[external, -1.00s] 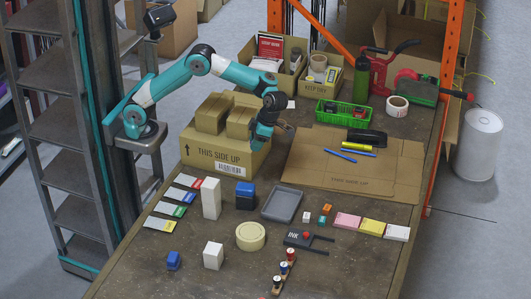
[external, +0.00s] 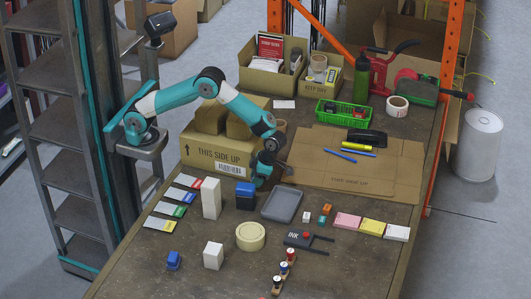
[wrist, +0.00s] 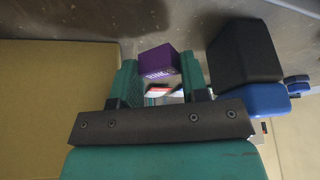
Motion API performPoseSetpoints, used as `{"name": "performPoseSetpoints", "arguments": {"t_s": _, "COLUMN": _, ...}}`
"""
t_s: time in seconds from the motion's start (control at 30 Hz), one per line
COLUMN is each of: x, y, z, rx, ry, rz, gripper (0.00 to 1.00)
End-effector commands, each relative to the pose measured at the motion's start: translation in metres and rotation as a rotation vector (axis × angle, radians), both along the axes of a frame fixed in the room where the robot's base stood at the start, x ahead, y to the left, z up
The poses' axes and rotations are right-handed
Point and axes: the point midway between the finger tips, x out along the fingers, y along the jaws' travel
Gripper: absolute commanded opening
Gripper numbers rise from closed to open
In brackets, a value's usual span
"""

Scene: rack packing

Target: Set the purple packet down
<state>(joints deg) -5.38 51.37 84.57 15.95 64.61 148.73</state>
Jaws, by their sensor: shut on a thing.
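The purple packet (wrist: 158,60) shows in the wrist view between the tips of my gripper's two green fingers (wrist: 160,75), with pale lettering on its near face. My gripper is shut on it. In the external view my gripper (external: 262,181) points down, low over the table, just right of the large carton and behind the grey tray. The packet cannot be made out in the external view. The gap between the packet's underside and the table cannot be judged.
The "THIS SIDE UP" carton (external: 205,157) stands close left of my gripper. A blue-and-black block (external: 245,202) stands just in front. The grey tray (external: 282,217) lies front right, and flat cardboard (external: 310,165) lies to the right. Bare table shows between these.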

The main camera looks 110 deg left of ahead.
Motion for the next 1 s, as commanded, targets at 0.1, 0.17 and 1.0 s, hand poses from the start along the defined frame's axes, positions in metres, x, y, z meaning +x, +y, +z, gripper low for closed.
{"name": "performPoseSetpoints", "arguments": {"t_s": 0.1, "x": -0.001, "y": -0.001, "z": -0.02, "rx": -0.001, "ry": 0.004, "rz": -0.001, "gripper": 0.18}}
{"name": "performPoseSetpoints", "arguments": {"t_s": 0.17, "x": -0.001, "y": 0.0, "z": -0.027, "rx": -0.001, "ry": 0.003, "rz": -0.001, "gripper": 0.18}}
{"name": "performPoseSetpoints", "arguments": {"t_s": 1.0, "x": 0.001, "y": 0.0, "z": -0.025, "rx": -0.001, "ry": -0.001, "rz": -0.001, "gripper": 0.67}}
